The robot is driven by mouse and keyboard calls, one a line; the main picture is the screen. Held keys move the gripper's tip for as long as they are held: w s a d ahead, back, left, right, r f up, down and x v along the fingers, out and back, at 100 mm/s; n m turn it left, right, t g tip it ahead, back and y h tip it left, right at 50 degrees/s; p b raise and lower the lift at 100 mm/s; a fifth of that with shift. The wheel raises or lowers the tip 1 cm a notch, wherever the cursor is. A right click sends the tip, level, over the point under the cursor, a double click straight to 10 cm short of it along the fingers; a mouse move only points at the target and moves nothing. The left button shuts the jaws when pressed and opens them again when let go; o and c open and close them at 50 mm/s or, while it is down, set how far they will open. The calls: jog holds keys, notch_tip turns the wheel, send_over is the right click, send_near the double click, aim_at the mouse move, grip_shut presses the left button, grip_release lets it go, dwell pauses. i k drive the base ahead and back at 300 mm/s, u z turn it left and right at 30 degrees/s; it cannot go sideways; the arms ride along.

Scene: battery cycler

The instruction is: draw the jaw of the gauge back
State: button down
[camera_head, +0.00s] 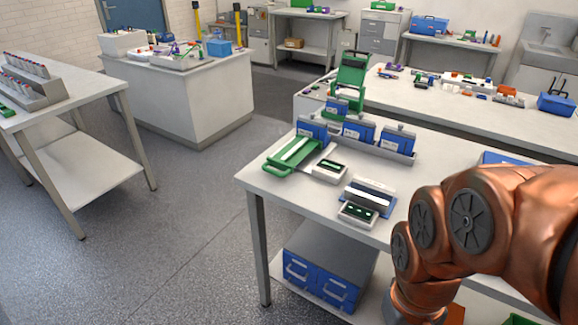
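I cannot tell for certain which thing is the gauge, and no jaw can be made out at this size. Small devices stand on the near bench (262,183). A green tray-like device (283,166) with a pale bar and a handle lies at its left end. My copper arm fills the lower right and covers part of the bench. My gripper is not in view.
Two small white boxes with dark green tops, one (329,177) near the green device and one (357,219) before the blue-based device, stand close by. Blue units (358,135) line the back. A blue drawer box (317,287) sits on the lower shelf. The floor at left is clear.

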aim_at(289, 157)
jog(key=z, duration=0.1)
jog(key=k, duration=1)
jog(key=u, duration=1.05)
jog(key=i, duration=1.2)
jog(key=z, duration=0.15)
